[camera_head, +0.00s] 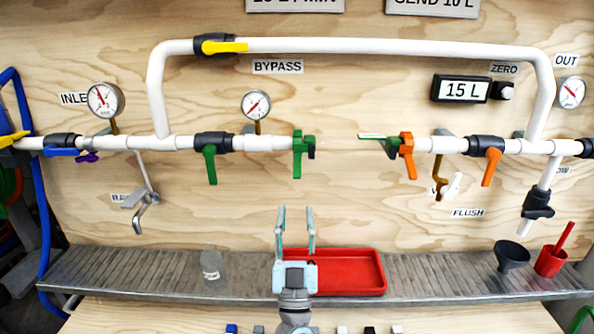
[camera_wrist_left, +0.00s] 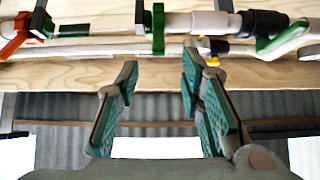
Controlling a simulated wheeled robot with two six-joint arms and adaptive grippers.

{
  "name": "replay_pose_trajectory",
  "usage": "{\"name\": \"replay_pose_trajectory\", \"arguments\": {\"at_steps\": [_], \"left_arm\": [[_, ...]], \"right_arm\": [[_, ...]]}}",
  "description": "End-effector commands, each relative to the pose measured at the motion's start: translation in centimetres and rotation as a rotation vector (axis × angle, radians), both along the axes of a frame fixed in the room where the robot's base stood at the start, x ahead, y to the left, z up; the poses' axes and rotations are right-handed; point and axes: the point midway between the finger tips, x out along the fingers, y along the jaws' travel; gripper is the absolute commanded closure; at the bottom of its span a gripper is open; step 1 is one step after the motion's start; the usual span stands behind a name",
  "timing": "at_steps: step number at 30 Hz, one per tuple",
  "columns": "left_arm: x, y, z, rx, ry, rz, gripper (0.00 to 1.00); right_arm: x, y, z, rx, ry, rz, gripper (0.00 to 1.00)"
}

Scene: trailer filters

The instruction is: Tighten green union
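The green union (camera_head: 298,155) is a winged green nut on the open end of the left white pipe, below the bypass label. It also shows in the wrist view (camera_wrist_left: 158,28), top centre. To its right is a gap, then a pipe end with a green-edged piece (camera_head: 374,136) beside the orange union-like nut (camera_head: 406,156). My left gripper (camera_head: 296,210) is open and empty, fingers pointing up, below the union and apart from it. In the wrist view its fingers (camera_wrist_left: 160,85) stand wide apart with nothing between them. My right gripper is not in view.
A red tray (camera_head: 368,286) sits on the grey ribbed shelf (camera_head: 130,270) behind my left gripper. A clear bottle (camera_head: 211,264), a dark funnel (camera_head: 511,254) and a red cup (camera_head: 550,262) stand there. Green (camera_head: 209,160) and orange (camera_head: 490,165) valve handles hang nearby. The display reads 15 L (camera_head: 461,89).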

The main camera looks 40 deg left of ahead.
Motion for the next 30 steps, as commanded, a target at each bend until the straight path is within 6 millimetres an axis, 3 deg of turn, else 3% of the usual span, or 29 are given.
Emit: {"name": "replay_pose_trajectory", "arguments": {"at_steps": [6,10,22,28,30], "left_arm": [[3.4,2.8,4.7,0.004,-0.003,-0.002,0.65],[5.1,4.2,6.7,0.004,-0.001,-0.002,0.65],[6.1,5.1,7.8,0.0,0.003,-0.004,0.65],[6.1,5.0,7.8,0.0,0.003,-0.004,0.97],[6.1,5.0,7.8,0.0,0.003,-0.004,1.0]], "right_arm": [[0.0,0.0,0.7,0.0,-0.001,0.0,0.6],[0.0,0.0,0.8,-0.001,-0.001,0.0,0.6],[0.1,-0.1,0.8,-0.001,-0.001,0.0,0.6],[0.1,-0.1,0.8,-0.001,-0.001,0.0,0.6],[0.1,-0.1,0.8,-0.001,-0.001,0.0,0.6]]}}
